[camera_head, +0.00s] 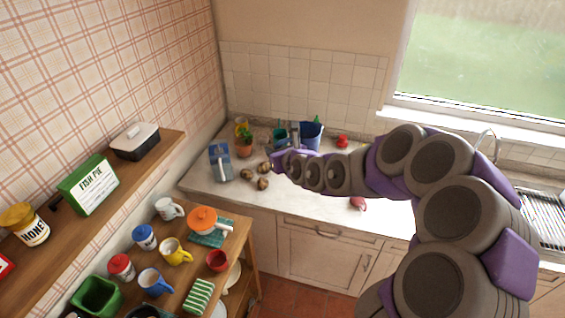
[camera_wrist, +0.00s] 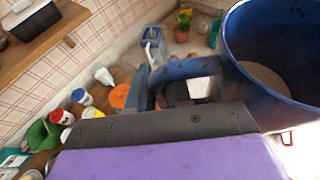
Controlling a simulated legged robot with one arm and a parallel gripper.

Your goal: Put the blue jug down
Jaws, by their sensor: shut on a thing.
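The blue jug (camera_head: 311,134) is at the back of the white counter in the head view, just beyond the end of my arm. In the wrist view the blue jug (camera_wrist: 265,75) is large and close at the right, with its open mouth showing and its handle reaching left to my gripper (camera_wrist: 165,95). My gripper (camera_head: 284,158) is shut on the jug's handle. The fingertips are partly hidden behind the handle and my purple wrist. I cannot tell from these views whether the jug's base touches the counter (camera_head: 205,188).
Near the jug are a potted plant (camera_head: 244,146), a blue box (camera_head: 220,162), brown round items (camera_head: 262,183) and a red item (camera_head: 342,141). A pink item (camera_head: 358,203) lies toward the counter front. A wooden table (camera_head: 236,236) with mugs stands at the lower left.

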